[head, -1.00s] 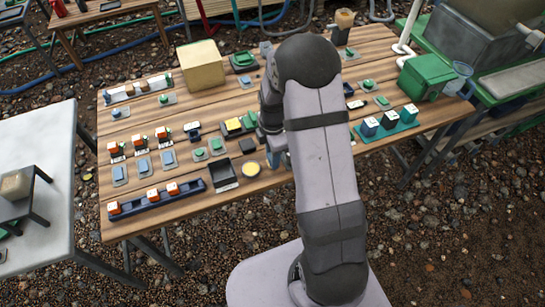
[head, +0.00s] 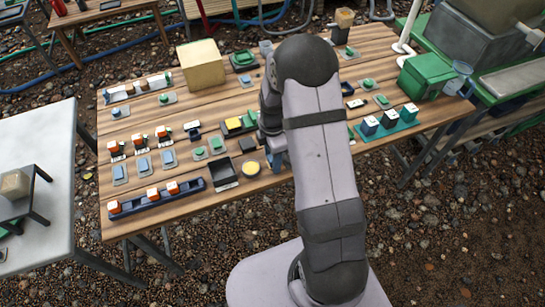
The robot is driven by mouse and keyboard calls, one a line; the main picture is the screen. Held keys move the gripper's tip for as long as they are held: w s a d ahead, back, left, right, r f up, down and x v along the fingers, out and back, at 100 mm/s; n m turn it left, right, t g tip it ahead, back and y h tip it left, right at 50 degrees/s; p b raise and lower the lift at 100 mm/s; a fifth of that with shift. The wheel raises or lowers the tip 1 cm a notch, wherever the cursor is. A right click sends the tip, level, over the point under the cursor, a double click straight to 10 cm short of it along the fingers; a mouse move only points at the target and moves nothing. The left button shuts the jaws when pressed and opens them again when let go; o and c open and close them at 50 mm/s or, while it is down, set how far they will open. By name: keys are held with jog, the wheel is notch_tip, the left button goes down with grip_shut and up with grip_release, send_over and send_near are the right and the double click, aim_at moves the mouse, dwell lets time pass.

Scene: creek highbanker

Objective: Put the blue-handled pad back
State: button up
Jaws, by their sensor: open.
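My arm stands over the wooden table (head: 230,205) and hides part of its middle. My gripper (head: 274,158) shows only in part at the arm's left side, low over the table, and its fingertips are mostly hidden. A pale blue piece shows there; I cannot tell whether it is part of the gripper or a thing behind it. A small pad with a blue top (head: 116,112) lies at the table's left. Several grey-blue pads (head: 144,166) lie in a row at the left. Which of these is the blue-handled pad I cannot tell.
A blue rack (head: 183,197) with orange and white blocks lies at the front left. A black tray (head: 224,176) and a round yellow-topped tin (head: 251,168) are beside my gripper. A teal rack (head: 390,129) and a green box (head: 427,76) are at the right. A tan box (head: 202,65) stands at the back.

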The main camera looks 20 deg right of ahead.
notch_tip(320, 180, up, 12)
jog(key=b, duration=0.1)
dwell(0.5)
jog(key=s+a+m, duration=0.3)
jog(key=s+m, duration=0.6)
jog(key=s+a+m, duration=0.3)
jog(key=s+m, duration=0.6)
jog(key=shift+s, duration=0.25)
jog(key=shift+a, duration=0.1)
notch_tip(320, 180, up, 6)
jog(key=p, duration=0.5)
jog(key=shift+f, duration=0.2)
jog(key=shift+f, duration=0.1)
